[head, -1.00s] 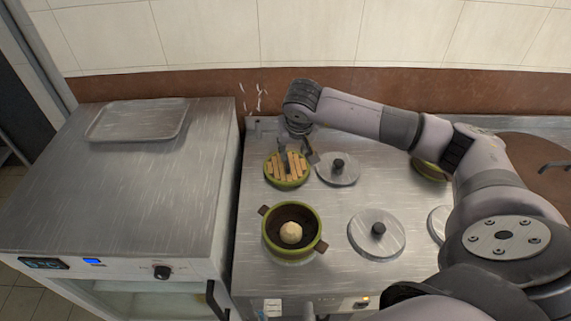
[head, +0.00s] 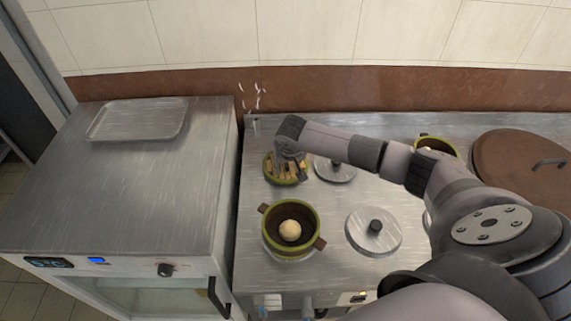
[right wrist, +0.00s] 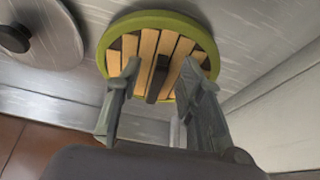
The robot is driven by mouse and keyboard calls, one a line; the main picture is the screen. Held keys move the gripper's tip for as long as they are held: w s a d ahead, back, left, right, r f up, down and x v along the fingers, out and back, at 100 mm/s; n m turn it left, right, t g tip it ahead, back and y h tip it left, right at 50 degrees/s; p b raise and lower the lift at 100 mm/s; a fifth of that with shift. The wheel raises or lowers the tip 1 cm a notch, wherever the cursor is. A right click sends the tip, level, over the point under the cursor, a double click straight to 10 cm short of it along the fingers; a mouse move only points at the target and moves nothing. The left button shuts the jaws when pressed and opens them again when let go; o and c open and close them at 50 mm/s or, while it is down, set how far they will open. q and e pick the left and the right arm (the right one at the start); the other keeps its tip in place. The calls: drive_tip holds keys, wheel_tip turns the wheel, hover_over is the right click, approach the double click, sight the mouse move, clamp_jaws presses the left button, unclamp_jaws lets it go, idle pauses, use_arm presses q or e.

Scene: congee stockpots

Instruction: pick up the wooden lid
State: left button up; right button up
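The wooden lid (head: 277,174) shows pale slats inside a round green rim at the back left of the stove top. It also shows in the right wrist view (right wrist: 146,50), with a short dark handle in its middle. I cannot tell whether the green rim belongs to the lid or a pot under it. My right gripper (right wrist: 160,72) is open above the lid, with one finger on either side of the handle. In the head view the wrist hides the lid's back part. Small grey parts, possibly my left gripper (head: 287,307), show at the bottom edge.
A green pot (head: 268,228) with a pale ball stands in front of the lid. Metal lids with black knobs lie behind (head: 336,176) and right (head: 361,243) of it. A large brown lid (head: 510,150) is at the right. A tray (head: 105,132) lies on the left counter.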

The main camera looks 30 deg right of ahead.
drive_tip(key=shift+c, duration=0.6)
clamp_jaws()
